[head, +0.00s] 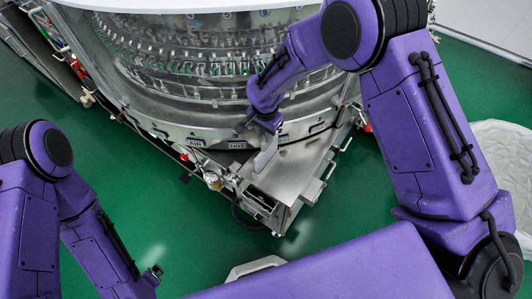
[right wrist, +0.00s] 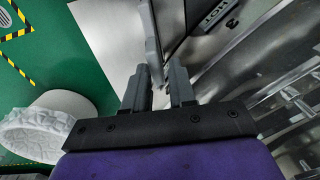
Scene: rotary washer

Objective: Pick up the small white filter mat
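The small filter mat (head: 266,153) looks like a thin pale grey-white sheet standing on edge on the metal ledge (head: 300,167) in front of the washer. My right gripper (head: 265,122) is over its upper edge. In the right wrist view the mat (right wrist: 153,45) runs between the two fingers of the right gripper (right wrist: 159,72). The fingers are apart, with a gap visible beside the mat; the left finger's contact with it is unclear. My left gripper (head: 155,271) is low at the left, away from the mat, its fingers too small to judge.
The round glass-walled washer (head: 200,75) stands right behind the ledge. A small gauge and fittings (head: 213,181) are at the ledge's left. A white lined bin (head: 505,150) stands at the right; it also shows in the wrist view (right wrist: 40,130). The green floor is clear at the left.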

